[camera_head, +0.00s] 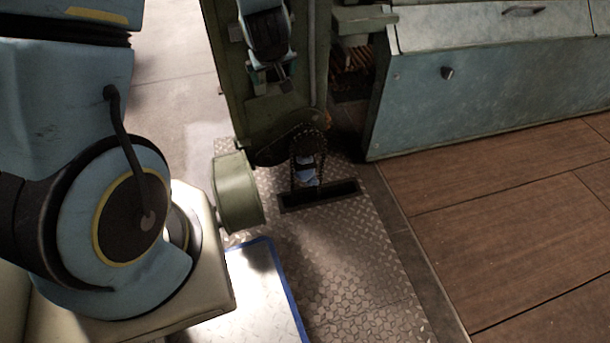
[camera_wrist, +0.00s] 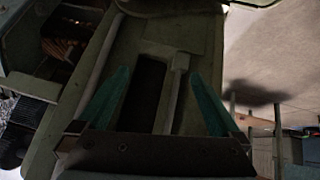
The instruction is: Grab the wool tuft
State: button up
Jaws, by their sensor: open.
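A small pale bluish-white lump (camera_head: 306,172), perhaps the wool tuft, sits low between the dark chains by the black slot in the floor plate. It is too small to be sure of, and I cannot make it out in the wrist view. My gripper (camera_head: 270,78) is in front of the tall green machine panel (camera_head: 226,60), above and to the left of the lump and apart from it. In the wrist view my gripper (camera_wrist: 160,73) has its two teal fingers spread wide, with nothing between them but the panel and its dark slot behind.
A blue-grey cabinet (camera_head: 480,90) stands at the right, over brown floor boards (camera_head: 520,220). A green block (camera_head: 237,192) and a blue-edged metal plate (camera_head: 262,290) are at the lower middle. A dark round wheel (camera_head: 306,143) carries the chains. Patterned metal floor (camera_head: 350,260) lies clear in front.

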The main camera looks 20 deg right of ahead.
jog(key=s+d+f+t+b, duration=0.1)
jog(key=d+f+t+b, duration=0.15)
jog(key=f+b, duration=0.55)
jog(key=s+d+f+t+b, duration=0.1)
jog(key=s+d+f+b, duration=0.2)
jog(key=f, duration=0.8)
jog(key=t+y+b, duration=0.2)
jog(key=t+b, duration=0.1)
jog(key=b, duration=0.7)
send_near(306, 158)
jog(key=w, duration=0.1)
jog(key=b+x, duration=0.2)
jog(key=x, duration=0.3)
jog(key=shift+w+d, duration=0.15)
jog(key=shift+w, duration=0.1)
jog(key=b+x, duration=0.1)
jog(key=x, duration=0.1)
jog(key=b+x, duration=0.2)
jog(key=shift+a+f, duration=0.25)
jog(key=shift+f, duration=0.25)
jog(key=shift+w, duration=0.45)
jog(key=shift+c, duration=0.2)
jog(key=c, duration=1.3)
